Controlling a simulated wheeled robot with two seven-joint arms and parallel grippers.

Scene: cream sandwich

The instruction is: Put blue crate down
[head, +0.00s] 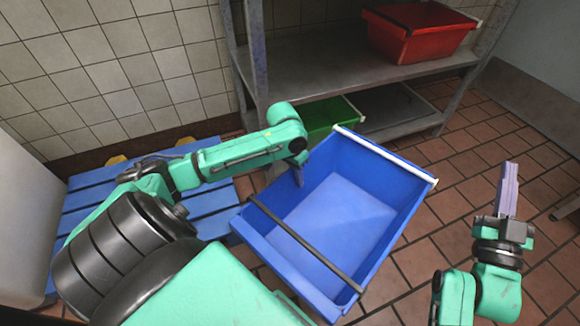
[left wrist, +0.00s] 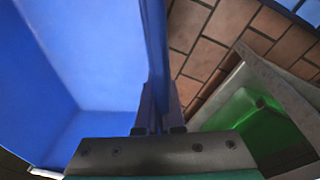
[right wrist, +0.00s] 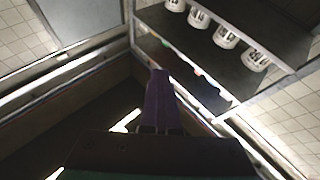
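The blue crate (head: 345,209) is empty, with a white strip along its far rim and a dark bar across its near part. It is in front of the metal shelf and looks tilted; the frames do not clearly show whether its bottom touches anything. My left gripper (head: 299,175) is at the crate's left wall. In the left wrist view the fingers (left wrist: 157,108) are closed on that blue wall (left wrist: 154,45). My right gripper (head: 507,190) is to the right of the crate, apart from it, with fingers together and empty; it also shows in the right wrist view (right wrist: 161,98).
A blue pallet (head: 90,200) lies on the floor at left. The metal shelf (head: 330,75) holds a red crate (head: 415,35) above and a green crate (head: 325,117) below. Tiled floor (head: 450,205) is clear to the right. The right wrist view shows white containers (right wrist: 226,36) on a shelf.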

